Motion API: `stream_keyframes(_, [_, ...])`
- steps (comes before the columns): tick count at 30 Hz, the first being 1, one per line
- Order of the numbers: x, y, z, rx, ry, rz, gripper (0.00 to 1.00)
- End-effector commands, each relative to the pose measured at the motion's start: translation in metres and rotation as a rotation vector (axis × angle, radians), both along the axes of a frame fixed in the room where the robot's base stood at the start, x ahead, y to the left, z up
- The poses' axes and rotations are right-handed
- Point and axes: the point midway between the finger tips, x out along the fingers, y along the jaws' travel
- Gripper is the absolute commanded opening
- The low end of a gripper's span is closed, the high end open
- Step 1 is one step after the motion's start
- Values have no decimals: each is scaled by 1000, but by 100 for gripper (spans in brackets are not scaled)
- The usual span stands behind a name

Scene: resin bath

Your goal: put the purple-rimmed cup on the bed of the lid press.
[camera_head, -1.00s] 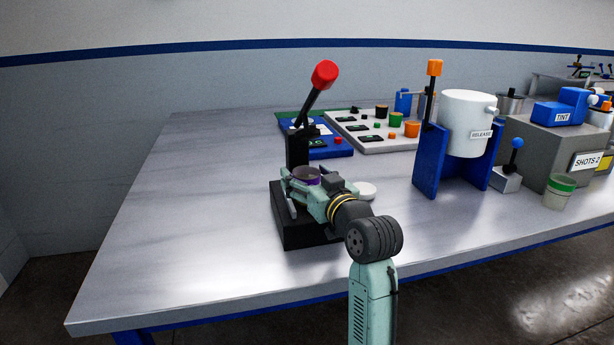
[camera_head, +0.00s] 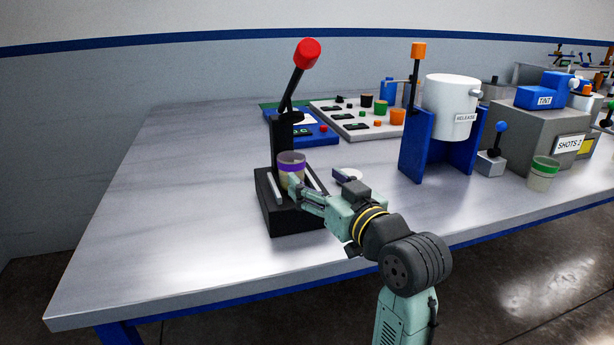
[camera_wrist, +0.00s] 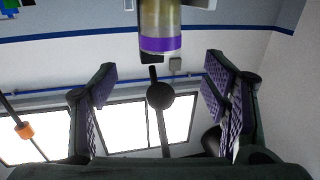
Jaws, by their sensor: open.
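The purple-rimmed cup (camera_head: 291,169) stands upright on the black bed of the lid press (camera_head: 290,215), below its raised lever with a red knob (camera_head: 307,53). My gripper (camera_head: 305,194) is open, just in front and to the right of the cup. In the wrist view the cup (camera_wrist: 161,30) shows at the top, beyond the open jaws (camera_wrist: 163,95), with nothing between the fingers. The cup's lower front is partly hidden by the gripper in the head view.
A blue board (camera_head: 318,138) and a white tray (camera_head: 330,110) with small parts lie behind. The white release pot (camera_head: 450,105) in a blue stand is to the right. The table's left side is clear.

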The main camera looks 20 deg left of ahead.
Motion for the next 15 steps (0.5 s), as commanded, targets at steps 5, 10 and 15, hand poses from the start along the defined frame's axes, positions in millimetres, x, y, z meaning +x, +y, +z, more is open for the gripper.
stream_keyframes(5, [-6, -5, 0, -1, -1, 1, 69])
stream_keyframes(10, [-6, -4, 1, 1, -2, 2, 69])
stream_keyframes(15, [-20, 42, 30, 69, -101, 45, 69])
